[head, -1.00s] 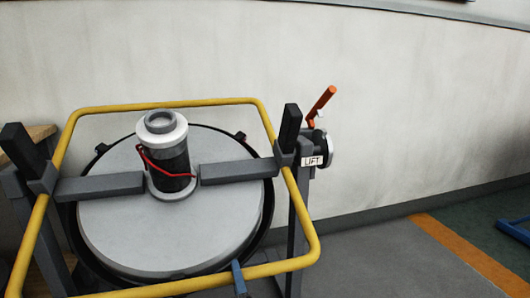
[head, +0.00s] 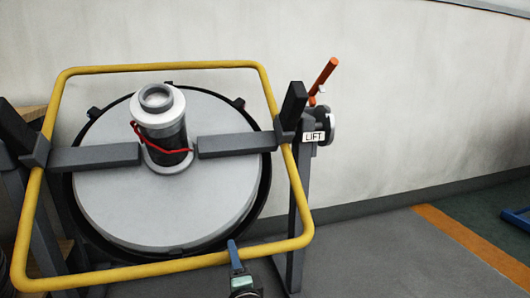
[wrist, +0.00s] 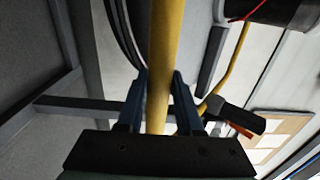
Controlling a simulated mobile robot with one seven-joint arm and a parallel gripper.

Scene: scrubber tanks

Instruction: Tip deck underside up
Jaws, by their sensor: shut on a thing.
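The deck is a round pale grey disc (head: 110,205) with a black rim, set in a yellow tube frame (head: 160,67). It hangs tilted, far edge high, its grey face towards me. A white-topped black cylinder (head: 160,125) with a red cord stands out from its middle. My gripper (head: 236,250) is at the near lower bar of the yellow frame, right of its middle. In the wrist view the two blue fingers (wrist: 160,100) are shut around the yellow bar (wrist: 165,45), one on each side. My wrist hides part of the floor below.
Dark stand posts (head: 296,220) carry the deck on both sides. A LIFT label (head: 313,137) and an orange lever (head: 323,75) are at the right pivot. A pale wall (head: 420,110) stands close behind.

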